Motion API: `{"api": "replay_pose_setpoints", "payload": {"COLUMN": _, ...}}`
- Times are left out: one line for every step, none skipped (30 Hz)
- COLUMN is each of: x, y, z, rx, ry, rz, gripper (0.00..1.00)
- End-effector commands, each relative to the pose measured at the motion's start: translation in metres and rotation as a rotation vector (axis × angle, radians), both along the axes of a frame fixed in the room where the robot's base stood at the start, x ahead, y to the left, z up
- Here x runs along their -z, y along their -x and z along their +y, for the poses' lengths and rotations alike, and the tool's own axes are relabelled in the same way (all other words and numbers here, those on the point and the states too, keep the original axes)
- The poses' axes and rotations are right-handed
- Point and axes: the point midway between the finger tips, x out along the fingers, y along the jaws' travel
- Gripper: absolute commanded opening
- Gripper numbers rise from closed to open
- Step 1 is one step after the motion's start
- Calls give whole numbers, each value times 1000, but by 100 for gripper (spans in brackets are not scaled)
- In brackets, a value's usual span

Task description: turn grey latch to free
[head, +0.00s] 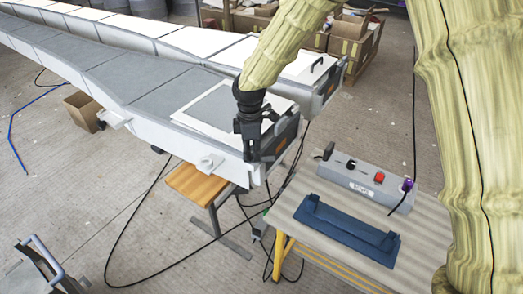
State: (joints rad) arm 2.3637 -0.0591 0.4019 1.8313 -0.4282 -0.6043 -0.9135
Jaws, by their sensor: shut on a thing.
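My gripper (250,155) points down at the near end corner of the long white and grey mould (150,124). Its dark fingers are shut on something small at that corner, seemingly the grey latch. The latch is mostly hidden behind the fingers, so its angle cannot be told. A dark end panel with an orange label shows just right of the gripper on the mould's end face.
A bench (336,252) at the lower right holds a grey control box (364,184) with a red button and a blue tray (347,230). A wooden stool (201,186) stands below the mould's end. Black cables hang and lie around it. A second mould (208,45) runs behind.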

Motion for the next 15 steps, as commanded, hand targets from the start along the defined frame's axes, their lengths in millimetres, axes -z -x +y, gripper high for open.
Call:
{"api": "replay_pose_setpoints", "payload": {"x": 0, "y": 0, "z": 2, "rx": 2, "ry": 0, "rz": 0, "gripper": 0}}
{"api": "replay_pose_setpoints", "payload": {"x": 0, "y": -1, "z": 2, "rx": 4, "ry": 0, "rz": -1, "gripper": 0}}
{"api": "replay_pose_setpoints", "payload": {"x": 0, "y": 0, "z": 3, "rx": 5, "ry": 0, "rz": -1, "gripper": 0}}
{"api": "replay_pose_setpoints", "payload": {"x": 0, "y": 0, "z": 4, "rx": 5, "ry": 0, "rz": -1, "gripper": 0}}
{"api": "replay_pose_setpoints", "payload": {"x": 0, "y": 0, "z": 4, "rx": 5, "ry": 0, "rz": -1, "gripper": 0}}
{"api": "replay_pose_setpoints", "payload": {"x": 0, "y": 0, "z": 4, "rx": 5, "ry": 0, "rz": -1, "gripper": 0}}
{"api": "replay_pose_setpoints", "payload": {"x": 0, "y": 0, "z": 4, "rx": 5, "ry": 0, "rz": -1, "gripper": 0}}
{"api": "replay_pose_setpoints", "payload": {"x": 0, "y": 0, "z": 4, "rx": 5, "ry": 0, "rz": -1, "gripper": 0}}
{"api": "replay_pose_setpoints", "payload": {"x": 0, "y": 0, "z": 4, "rx": 5, "ry": 0, "rz": -1, "gripper": 0}}
{"api": "replay_pose_setpoints", "payload": {"x": 0, "y": 0, "z": 4, "rx": 5, "ry": 0, "rz": -1, "gripper": 0}}
{"api": "replay_pose_setpoints", "payload": {"x": 0, "y": 0, "z": 4, "rx": 5, "ry": 0, "rz": -1, "gripper": 0}}
{"api": "replay_pose_setpoints", "payload": {"x": 0, "y": 0, "z": 4, "rx": 5, "ry": 0, "rz": -1, "gripper": 0}}
{"api": "replay_pose_setpoints", "payload": {"x": 0, "y": 0, "z": 4, "rx": 5, "ry": 0, "rz": -1, "gripper": 0}}
{"api": "replay_pose_setpoints", "payload": {"x": 0, "y": 0, "z": 4, "rx": 5, "ry": 0, "rz": -1, "gripper": 0}}
{"api": "replay_pose_setpoints", "payload": {"x": 0, "y": 0, "z": 4, "rx": 5, "ry": 0, "rz": -1, "gripper": 21}}
